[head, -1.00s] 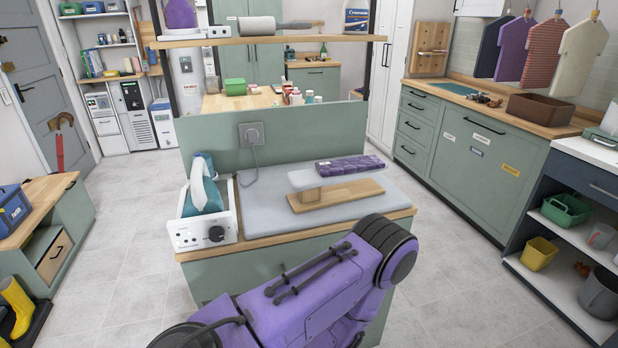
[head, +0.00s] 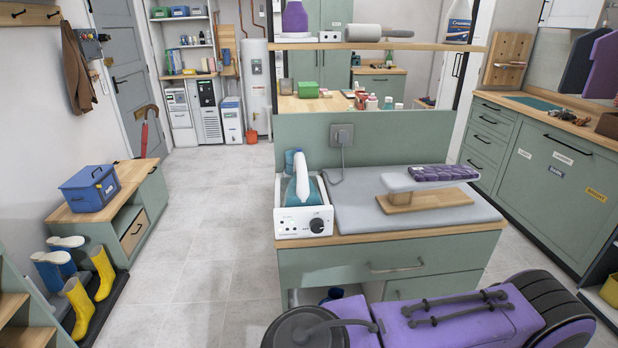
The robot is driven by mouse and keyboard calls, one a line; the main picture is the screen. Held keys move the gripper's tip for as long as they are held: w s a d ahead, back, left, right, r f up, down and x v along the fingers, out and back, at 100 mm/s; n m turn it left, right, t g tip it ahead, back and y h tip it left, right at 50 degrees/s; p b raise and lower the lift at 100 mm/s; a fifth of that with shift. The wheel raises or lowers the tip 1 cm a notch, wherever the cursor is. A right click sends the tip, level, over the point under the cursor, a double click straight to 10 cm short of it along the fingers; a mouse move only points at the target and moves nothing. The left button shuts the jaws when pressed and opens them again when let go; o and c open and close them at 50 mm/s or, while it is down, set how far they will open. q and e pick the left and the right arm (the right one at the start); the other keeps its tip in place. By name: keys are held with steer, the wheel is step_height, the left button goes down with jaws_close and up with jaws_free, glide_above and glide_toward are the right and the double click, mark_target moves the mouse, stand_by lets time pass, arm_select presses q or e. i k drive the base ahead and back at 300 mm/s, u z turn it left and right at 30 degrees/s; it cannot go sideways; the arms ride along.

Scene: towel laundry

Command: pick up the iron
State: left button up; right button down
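The iron (head: 300,180), with a white handle and teal body, rests on a white base unit (head: 304,220) with a black dial. The base unit stands at the left end of the ironing counter, left of the grey ironing pad (head: 350,212). A purple arm of mine crosses the bottom right of the head view, below and in front of the counter. Neither of my grippers is in view, and nothing in view touches the iron.
A small sleeve board (head: 425,182) with a folded purple towel (head: 443,172) stands on the pad. A shelf (head: 375,45) hangs over the counter. A blue box (head: 90,188) sits on a bench at left. The floor (head: 215,250) between bench and counter is clear.

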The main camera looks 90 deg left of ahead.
mark_target(300, 191)
steer(key=k, duration=1.05)
steer(key=u, duration=0.15)
